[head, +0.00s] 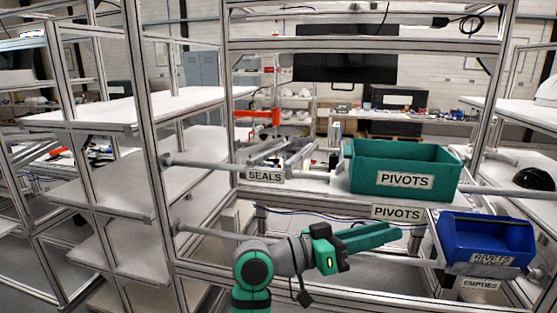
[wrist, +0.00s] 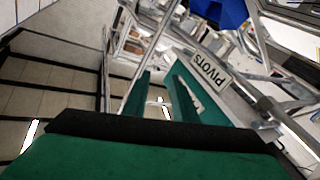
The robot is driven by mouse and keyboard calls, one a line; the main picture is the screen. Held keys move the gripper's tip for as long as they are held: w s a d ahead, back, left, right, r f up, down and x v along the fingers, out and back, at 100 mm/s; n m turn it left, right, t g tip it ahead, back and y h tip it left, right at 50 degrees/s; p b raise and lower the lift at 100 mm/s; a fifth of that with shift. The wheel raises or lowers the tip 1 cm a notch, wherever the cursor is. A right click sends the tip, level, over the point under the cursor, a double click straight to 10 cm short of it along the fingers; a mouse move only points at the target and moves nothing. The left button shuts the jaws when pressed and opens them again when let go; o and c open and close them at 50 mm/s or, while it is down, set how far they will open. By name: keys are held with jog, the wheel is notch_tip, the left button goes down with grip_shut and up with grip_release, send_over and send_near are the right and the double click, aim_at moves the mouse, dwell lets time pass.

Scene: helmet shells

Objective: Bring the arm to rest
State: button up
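My gripper (head: 390,234) is green and black. In the head view it points right, in front of the shelf rack and below the shelf with the green bin. In the wrist view my gripper (wrist: 162,75) has its two green fingers apart, with a gap and nothing held between them. My grey and green arm reaches up from the bottom middle of the head view, bent over to the right.
A green PIVOTS bin (head: 405,167) stands on the shelf above my gripper. A blue RIVETS bin (head: 485,240) sits on the lower shelf to the right; it also shows in the wrist view (wrist: 222,12). Metal rails and posts surround the arm. Empty white shelves (head: 95,205) stand left.

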jog(key=w+a+f+n+t+y, duration=0.2)
jog(key=f+n+t, duration=0.3)
jog(key=f, duration=0.4)
jog(key=w+a+f+n+t+y, duration=0.2)
jog(key=f+n+t, duration=0.2)
jog(key=f, duration=0.6)
jog(key=s+a+f+n+t+y, duration=0.25)
jog(key=s+f+y, duration=0.2)
jog(key=f, duration=0.45)
jog(key=s+a+f+n+t+y, duration=0.1)
jog(key=s+a+f+n+y, duration=0.35)
jog(key=f, duration=0.55)
jog(key=s+a+f+y, duration=0.2)
jog(key=s+a+f, duration=0.15)
jog(key=s, duration=0.45)
jog(key=s+a+f+y, duration=0.2)
jog(key=s+a+f, duration=0.15)
jog(key=s, duration=0.45)
jog(key=s+a+r+m+y, duration=0.1)
jog(key=s+m, duration=0.1)
jog(key=s, duration=0.6)
jog(key=s+a+r+m+g, duration=0.1)
jog(key=s+r+m, duration=0.1)
jog(key=s, duration=0.6)
jog(key=shift+s+y, duration=0.4)
